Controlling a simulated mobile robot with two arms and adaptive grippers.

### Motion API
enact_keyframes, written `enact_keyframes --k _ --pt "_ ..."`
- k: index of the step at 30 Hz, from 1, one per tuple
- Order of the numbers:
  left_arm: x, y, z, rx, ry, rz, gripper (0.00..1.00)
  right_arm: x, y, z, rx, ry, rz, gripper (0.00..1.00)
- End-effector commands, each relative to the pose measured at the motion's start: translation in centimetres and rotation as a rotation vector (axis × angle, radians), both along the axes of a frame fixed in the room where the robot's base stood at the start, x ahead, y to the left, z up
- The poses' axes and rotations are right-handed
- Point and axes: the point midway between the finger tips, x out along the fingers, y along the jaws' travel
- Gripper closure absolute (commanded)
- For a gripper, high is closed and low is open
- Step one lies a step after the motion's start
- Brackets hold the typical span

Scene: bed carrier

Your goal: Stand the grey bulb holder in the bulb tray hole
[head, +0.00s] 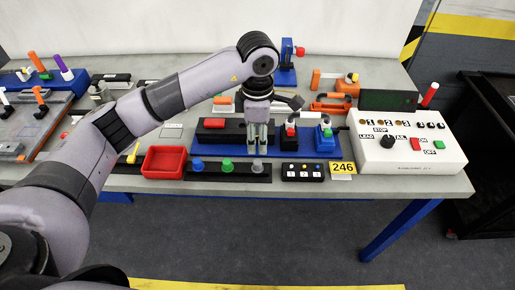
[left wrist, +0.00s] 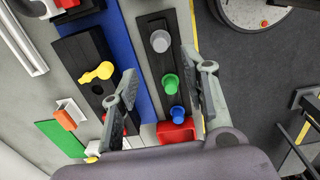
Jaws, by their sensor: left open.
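The grey bulb holder (head: 257,167) stands upright at the right end of the black bulb tray (head: 242,175). In the left wrist view its round grey top (left wrist: 160,41) shows near the tray's far end. The hole is hidden, so I cannot tell how deep the holder sits. A green holder (head: 227,165) and a blue holder (head: 198,165) stand on the same tray. My left gripper (head: 257,152) is open and points down just above the grey holder, with nothing between its fingers. My right gripper is in neither view.
A red bin (head: 164,162) adjoins the tray's left end. A button box (head: 303,172) stands to its right. A blue fixture plate (head: 210,148) lies behind, close to my gripper. A white control box (head: 408,146) stands farther right. The floor in front of the table is clear.

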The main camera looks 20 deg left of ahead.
Motion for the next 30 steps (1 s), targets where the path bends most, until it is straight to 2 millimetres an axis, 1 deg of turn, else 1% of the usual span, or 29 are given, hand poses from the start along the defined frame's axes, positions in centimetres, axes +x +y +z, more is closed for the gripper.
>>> enact_keyframes --k 1,3,7,12,24,26,28,29,30 --pt "0.1 0.0 0.9 0.0 -0.003 0.0 0.58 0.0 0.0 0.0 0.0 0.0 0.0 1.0" --pt "0.0 0.0 1.8 0.0 -0.002 0.001 0.58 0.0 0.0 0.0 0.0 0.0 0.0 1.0" --pt "0.0 0.0 2.8 0.001 0.0 0.001 0.58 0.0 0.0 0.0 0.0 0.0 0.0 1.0" --pt "-0.1 0.0 3.0 0.001 0.001 0.001 0.58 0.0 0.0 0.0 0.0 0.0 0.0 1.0" --pt "-0.1 -0.2 2.9 -0.006 0.002 -0.001 0.58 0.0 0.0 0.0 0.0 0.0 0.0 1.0" --pt "-0.3 -0.9 2.6 -0.035 0.007 -0.009 0.58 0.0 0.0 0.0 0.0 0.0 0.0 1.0" --pt "-1.0 -2.9 2.0 -0.111 0.018 -0.026 0.58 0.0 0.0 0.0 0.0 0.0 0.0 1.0" --pt "-1.4 -4.1 1.7 -0.163 0.025 -0.036 0.58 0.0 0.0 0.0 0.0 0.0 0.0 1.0" --pt "-2.2 -6.2 1.3 -0.249 0.039 -0.048 0.58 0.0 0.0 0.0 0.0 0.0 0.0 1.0"
